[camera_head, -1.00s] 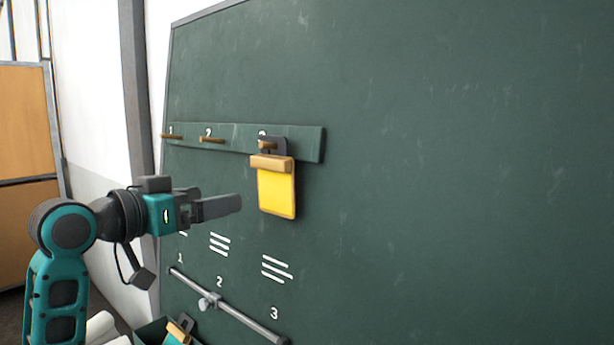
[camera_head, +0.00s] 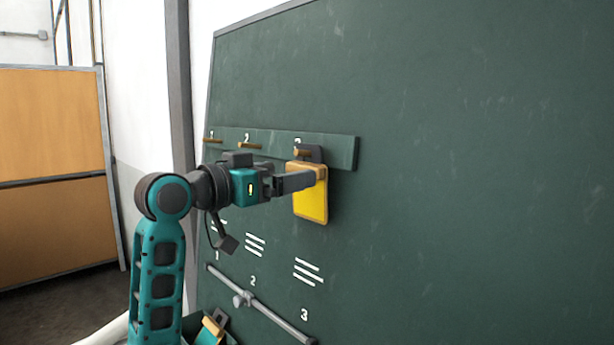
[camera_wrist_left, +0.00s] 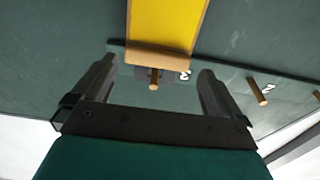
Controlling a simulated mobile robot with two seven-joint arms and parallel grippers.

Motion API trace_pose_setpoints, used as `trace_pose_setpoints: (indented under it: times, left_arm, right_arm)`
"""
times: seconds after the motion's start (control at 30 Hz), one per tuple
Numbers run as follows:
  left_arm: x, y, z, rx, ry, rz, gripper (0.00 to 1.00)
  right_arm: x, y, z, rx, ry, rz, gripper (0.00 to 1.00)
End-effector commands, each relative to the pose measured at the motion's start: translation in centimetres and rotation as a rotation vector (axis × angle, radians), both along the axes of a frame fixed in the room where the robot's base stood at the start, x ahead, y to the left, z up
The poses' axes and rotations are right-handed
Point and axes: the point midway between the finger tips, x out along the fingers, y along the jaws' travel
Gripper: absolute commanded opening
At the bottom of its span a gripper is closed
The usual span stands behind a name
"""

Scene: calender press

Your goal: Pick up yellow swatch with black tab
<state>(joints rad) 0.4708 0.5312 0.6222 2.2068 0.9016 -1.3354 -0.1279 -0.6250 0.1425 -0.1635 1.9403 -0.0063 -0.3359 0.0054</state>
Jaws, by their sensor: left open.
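The yellow swatch with a black tab (camera_head: 311,205) hangs on the peg numbered 3 of the green rail; a tan wooden bar runs across its top and the black tab shows above it around the peg. My left gripper (camera_head: 318,176) is at the swatch's wooden bar in the head view. In the left wrist view, the yellow swatch (camera_wrist_left: 166,22) and its bar lie ahead, between the two spread fingers of the left gripper (camera_wrist_left: 155,75). The fingers are open; contact with the bar cannot be told. My right gripper is not in view.
The rail (camera_head: 343,151) on the green board has bare pegs 1 and 2 to the left. A grey rod with a slider (camera_head: 243,298) sits lower on the board. A bin (camera_head: 196,324) holding another swatch (camera_head: 211,330) is at the bottom. The board's right side is clear.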

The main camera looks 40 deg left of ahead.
Motion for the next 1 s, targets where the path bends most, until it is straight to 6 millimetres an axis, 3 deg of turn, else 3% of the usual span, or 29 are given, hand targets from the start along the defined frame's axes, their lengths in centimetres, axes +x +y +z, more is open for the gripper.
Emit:
trace_pose_setpoints:
  times: [0.3,0.57,0.93,1.0]
  left_arm:
    - [4.2,-0.6,0.5,-0.003,0.001,-0.004,1.00]
    - [4.5,-0.6,0.4,0.000,0.000,-0.002,1.00]
    - [4.4,-0.6,0.4,-0.001,0.001,-0.002,0.66]
    - [4.4,-0.6,0.5,0.000,0.000,-0.002,0.65]
  right_arm:
    - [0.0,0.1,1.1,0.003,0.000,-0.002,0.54]
    - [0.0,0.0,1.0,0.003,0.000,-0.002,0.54]
    - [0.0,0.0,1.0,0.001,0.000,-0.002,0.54]
    - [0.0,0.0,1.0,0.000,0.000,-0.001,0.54]
